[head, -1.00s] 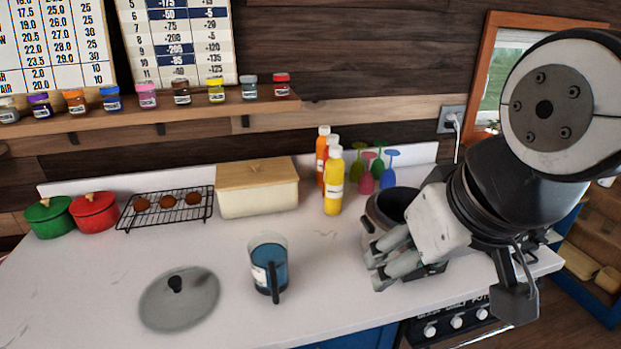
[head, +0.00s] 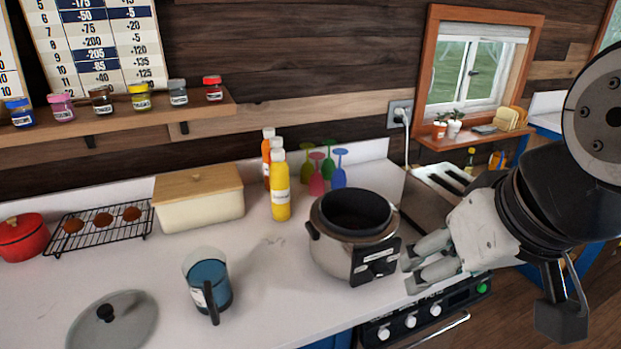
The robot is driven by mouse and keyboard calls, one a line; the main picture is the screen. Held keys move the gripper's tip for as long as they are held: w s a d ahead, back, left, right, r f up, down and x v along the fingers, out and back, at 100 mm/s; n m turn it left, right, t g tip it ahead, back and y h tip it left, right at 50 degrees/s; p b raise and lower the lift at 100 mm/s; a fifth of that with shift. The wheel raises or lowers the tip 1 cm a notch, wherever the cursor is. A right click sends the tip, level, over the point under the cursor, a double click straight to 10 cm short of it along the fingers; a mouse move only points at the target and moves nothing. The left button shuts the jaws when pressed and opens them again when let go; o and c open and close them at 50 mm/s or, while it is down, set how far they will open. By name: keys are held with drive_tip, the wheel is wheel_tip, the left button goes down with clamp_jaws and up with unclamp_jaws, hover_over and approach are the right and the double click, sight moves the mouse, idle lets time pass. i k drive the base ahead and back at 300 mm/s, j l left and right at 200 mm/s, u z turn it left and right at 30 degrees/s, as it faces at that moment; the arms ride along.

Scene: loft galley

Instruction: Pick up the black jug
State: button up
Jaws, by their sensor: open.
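The jug (head: 208,285) stands upright on the white counter, left of the middle in the head view. It has a clear body with blue contents or tint, a pale label and a black handle facing the front. My gripper (head: 411,265) is open and empty at the right, beside the front right of a pot-like cooker. It is well to the right of the jug and apart from it. Nothing hides the jug.
The cooker (head: 335,257) stands between the jug and my gripper. A grey lid (head: 130,318) lies left of the jug. Behind are a cream bread box (head: 200,208), bottles (head: 280,198) and coloured goblets (head: 339,172). Counter around the jug is clear.

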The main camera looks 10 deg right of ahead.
sight(204, 270)
drive_tip(key=l+u, duration=0.15)
drive_tip(key=u, duration=0.25)
drive_tip(key=k+l+u, duration=0.1)
drive_tip(key=u, duration=0.3)
drive_tip(key=k+l+u, duration=0.1)
drive_tip(key=u, duration=0.35)
drive_tip(key=k+u, duration=0.1)
drive_tip(key=u, duration=0.3)
